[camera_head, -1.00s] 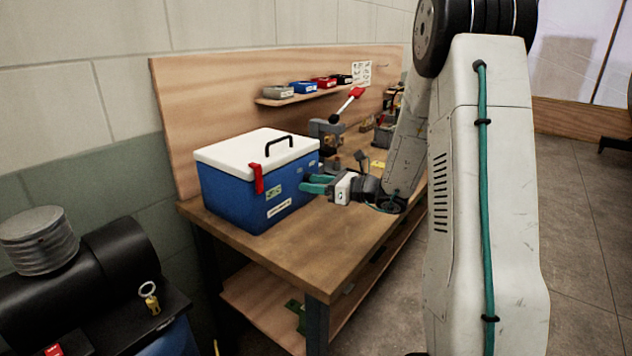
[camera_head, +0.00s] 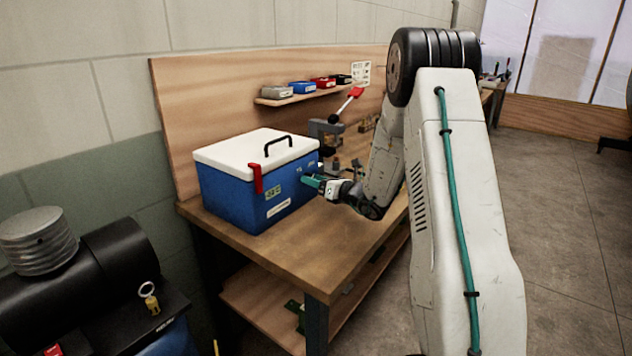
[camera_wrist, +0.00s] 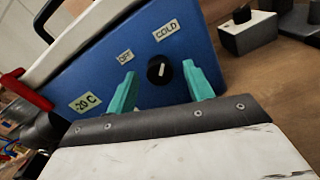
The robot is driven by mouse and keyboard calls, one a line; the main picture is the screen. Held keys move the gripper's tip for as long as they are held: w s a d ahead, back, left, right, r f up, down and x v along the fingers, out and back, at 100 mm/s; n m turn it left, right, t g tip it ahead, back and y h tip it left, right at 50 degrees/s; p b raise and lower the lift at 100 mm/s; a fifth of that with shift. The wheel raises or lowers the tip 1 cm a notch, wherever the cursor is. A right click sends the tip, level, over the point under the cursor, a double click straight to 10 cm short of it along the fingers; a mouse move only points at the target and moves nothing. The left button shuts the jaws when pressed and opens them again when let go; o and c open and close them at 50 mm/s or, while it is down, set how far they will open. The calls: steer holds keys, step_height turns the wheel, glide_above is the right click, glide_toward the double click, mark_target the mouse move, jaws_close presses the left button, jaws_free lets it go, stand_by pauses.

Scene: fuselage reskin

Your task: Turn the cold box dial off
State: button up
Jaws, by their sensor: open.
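The cold box (camera_head: 232,196) is a blue box with a white lid, a black handle and a red latch, on the wooden workbench. Its black dial (camera_wrist: 159,70) with a white pointer line shows in the wrist view on the blue face, below the labels OFF (camera_wrist: 125,57) and COLD (camera_wrist: 167,30). The pointer stands roughly upright in that picture, tilted slightly toward COLD. My gripper (camera_wrist: 160,86) is open, with one teal finger on each side of the dial and gaps to both. In the head view my gripper (camera_head: 308,180) is at the box's right face; the dial is hidden there.
The workbench (camera_head: 290,250) has clear top in front of the box. A press with a red-tipped lever (camera_head: 345,104) stands behind my gripper. A shelf (camera_head: 290,98) with small bins is on the back panel. A black tank (camera_head: 115,260) is at the lower left.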

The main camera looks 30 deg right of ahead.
steer(key=c, duration=1)
steer(key=shift+n, duration=0.4)
steer(key=n, duration=0.3)
steer(key=shift+n, duration=0.3)
steer(key=n, duration=0.4)
steer(key=shift+n, duration=0.3)
steer(key=n, duration=0.4)
steer(key=shift+n, duration=0.3)
steer(key=shift+n+y, duration=0.3)
steer(key=shift+n, duration=2)
